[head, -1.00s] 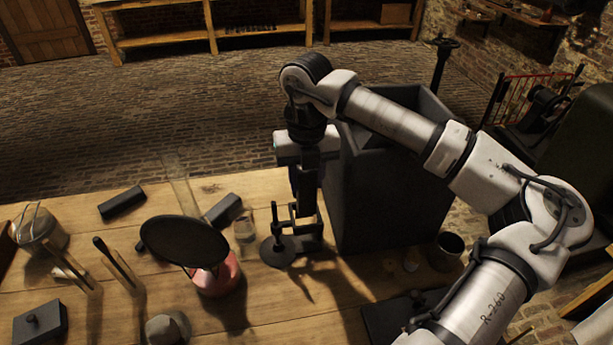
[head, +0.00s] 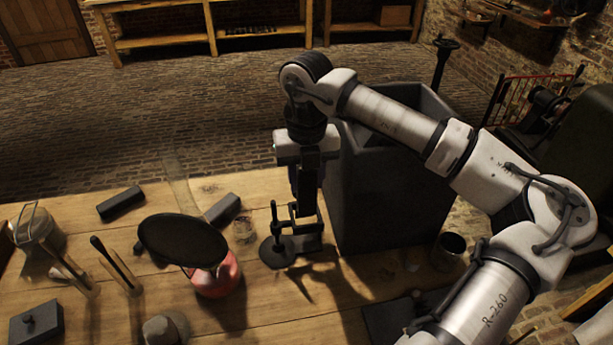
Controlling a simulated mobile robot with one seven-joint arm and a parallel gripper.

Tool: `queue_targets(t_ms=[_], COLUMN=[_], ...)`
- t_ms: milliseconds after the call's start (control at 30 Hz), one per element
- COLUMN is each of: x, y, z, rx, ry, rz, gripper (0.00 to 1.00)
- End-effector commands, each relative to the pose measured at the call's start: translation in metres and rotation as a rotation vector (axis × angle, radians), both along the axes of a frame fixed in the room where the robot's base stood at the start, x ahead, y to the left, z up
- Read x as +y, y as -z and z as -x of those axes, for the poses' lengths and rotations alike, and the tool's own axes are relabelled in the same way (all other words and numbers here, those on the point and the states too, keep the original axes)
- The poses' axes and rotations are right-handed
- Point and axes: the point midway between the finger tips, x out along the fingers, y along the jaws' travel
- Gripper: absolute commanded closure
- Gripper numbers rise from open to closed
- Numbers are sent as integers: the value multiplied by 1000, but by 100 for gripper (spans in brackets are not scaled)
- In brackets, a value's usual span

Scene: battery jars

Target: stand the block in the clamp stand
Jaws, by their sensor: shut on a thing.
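The clamp stand (head: 277,253) is dark, with a round base and a thin upright post, and stands on the wooden table near its far edge. My gripper (head: 306,197) points down just right of the post and is shut on a dark block (head: 307,207). The block is hard to tell from the dark fingers and looks upright. Its lower end is close to the stand's right side; I cannot tell whether they touch.
A tall dark bin (head: 385,190) stands close on the right. Left are a red pot (head: 217,278) under a black disc (head: 182,241), a glass jar (head: 243,230), and dark bars (head: 120,203) (head: 222,210). A dark cup (head: 447,250) stands at the right.

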Motion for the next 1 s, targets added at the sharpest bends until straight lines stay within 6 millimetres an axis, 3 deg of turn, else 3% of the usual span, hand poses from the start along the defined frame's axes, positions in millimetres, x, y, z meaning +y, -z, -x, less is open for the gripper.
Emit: queue_targets(t_ms=[1000], x=[0], y=[15], z=[0], rx=[-1], ry=[0], rz=[0], gripper=[94])
